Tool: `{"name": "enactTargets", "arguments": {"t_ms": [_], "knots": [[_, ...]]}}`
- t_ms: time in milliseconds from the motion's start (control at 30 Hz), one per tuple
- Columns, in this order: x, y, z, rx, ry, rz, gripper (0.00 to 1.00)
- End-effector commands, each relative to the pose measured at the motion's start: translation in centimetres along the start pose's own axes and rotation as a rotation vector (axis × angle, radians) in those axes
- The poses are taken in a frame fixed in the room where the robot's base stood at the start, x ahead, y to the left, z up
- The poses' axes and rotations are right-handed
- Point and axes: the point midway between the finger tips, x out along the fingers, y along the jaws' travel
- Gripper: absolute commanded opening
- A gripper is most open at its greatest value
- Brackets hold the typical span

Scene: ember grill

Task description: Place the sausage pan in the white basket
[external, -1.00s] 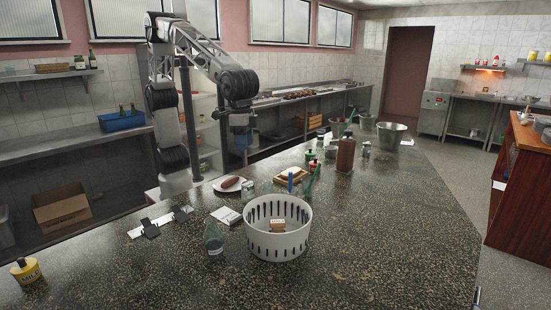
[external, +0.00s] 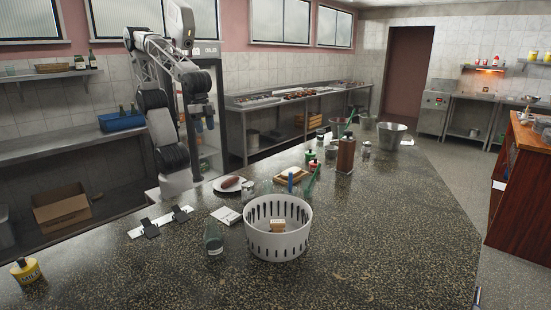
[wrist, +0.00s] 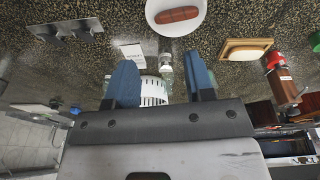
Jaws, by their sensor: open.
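The sausage pan is a white round dish (external: 243,181) holding a brown sausage (external: 230,183), on the dark speckled counter just behind the basket. In the wrist view the dish (wrist: 154,24) is at the top, past the fingertips. The white basket (external: 278,241) is round and slotted, near the middle of the counter, with a small tan block (external: 265,225) inside. Part of the basket also shows between my fingers in the wrist view (wrist: 153,92). My gripper (external: 203,122) is raised behind the counter, up and left of the dish. Its blue fingers (wrist: 161,75) are apart and empty.
A bottle (external: 213,240) stands left of the basket, and a glass jar (external: 248,191) stands between dish and basket. A wooden board (external: 291,175) and a tall brown block (external: 346,154) are to the right. A yellow tin (external: 25,270) is at front left. The front right counter is clear.

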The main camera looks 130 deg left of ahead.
Motion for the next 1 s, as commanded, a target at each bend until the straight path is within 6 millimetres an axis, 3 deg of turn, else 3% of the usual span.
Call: {"name": "enactTargets", "arguments": {"t_ms": [33, 200, 400, 1000], "knots": [[0.1, -0.4, 1.6, 0.017, 0.008, 0.001, 0.49], [1.1, -1.3, 6.1, 0.079, 0.024, 0.001, 0.49], [1.9, -1.9, 9.2, 0.125, 0.038, 0.000, 0.49], [2.2, -2.0, 9.9, 0.137, 0.040, 0.000, 0.49]]}}
